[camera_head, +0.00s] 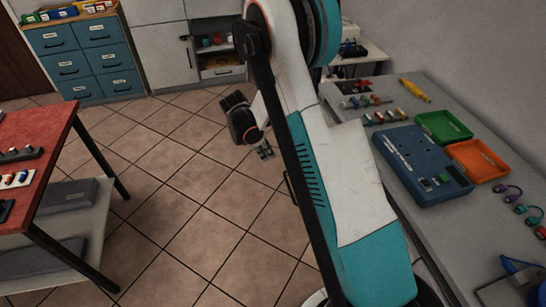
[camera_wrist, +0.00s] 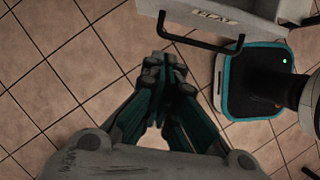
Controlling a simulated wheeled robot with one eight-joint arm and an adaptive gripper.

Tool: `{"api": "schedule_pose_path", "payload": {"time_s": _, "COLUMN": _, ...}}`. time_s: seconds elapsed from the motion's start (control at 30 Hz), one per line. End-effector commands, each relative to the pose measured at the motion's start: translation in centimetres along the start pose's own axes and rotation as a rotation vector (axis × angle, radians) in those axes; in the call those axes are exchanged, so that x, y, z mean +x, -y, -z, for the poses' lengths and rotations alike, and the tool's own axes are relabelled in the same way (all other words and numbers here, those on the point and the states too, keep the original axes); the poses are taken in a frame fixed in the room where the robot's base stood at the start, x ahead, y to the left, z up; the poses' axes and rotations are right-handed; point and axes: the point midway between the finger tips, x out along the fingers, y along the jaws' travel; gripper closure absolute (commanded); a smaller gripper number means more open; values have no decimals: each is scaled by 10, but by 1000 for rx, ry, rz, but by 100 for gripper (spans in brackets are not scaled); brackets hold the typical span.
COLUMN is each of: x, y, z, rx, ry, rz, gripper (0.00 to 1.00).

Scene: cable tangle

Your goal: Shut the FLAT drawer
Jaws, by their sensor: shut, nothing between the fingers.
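The FLAT drawer (camera_wrist: 180,12) shows at the top of the wrist view as a light grey front with a FLAT label and a black bar handle (camera_wrist: 200,48). Part of its inside seems to show at the right, but how far it is open I cannot tell. In the head view only a dark handle (camera_head: 289,187) shows beside my arm; my arm hides the rest. My gripper (camera_wrist: 165,62) is shut and empty, its tips just left of and below the handle, apart from it in the picture. In the head view my gripper (camera_head: 265,153) hangs over the floor.
The grey bench (camera_head: 455,235) at right carries a blue case (camera_head: 415,160), a green tray (camera_head: 443,126), an orange tray (camera_head: 478,160) and small parts. A red table (camera_head: 45,130) stands at left. Blue drawers (camera_head: 85,60) stand at the back. Tiled floor between is clear.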

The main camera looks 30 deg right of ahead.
Motion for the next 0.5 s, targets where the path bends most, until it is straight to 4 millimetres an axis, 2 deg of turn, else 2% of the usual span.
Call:
{"api": "schedule_pose_path", "payload": {"time_s": 0.03, "x": 12, "y": 0, "z": 1, "rx": 2, "ry": 0, "rz": 0, "gripper": 100}}
{"api": "schedule_pose_path", "payload": {"time_s": 0.4, "x": 85, "y": 0, "z": 1, "rx": 3, "ry": -1, "rz": 0, "gripper": 100}}
{"api": "schedule_pose_path", "payload": {"time_s": 0.43, "x": 90, "y": 0, "z": 1, "rx": 3, "ry": -1, "rz": 0, "gripper": 100}}
{"api": "schedule_pose_path", "payload": {"time_s": 0.5, "x": 92, "y": 0, "z": -12, "rx": 5, "ry": 0, "rz": 0, "gripper": 100}}
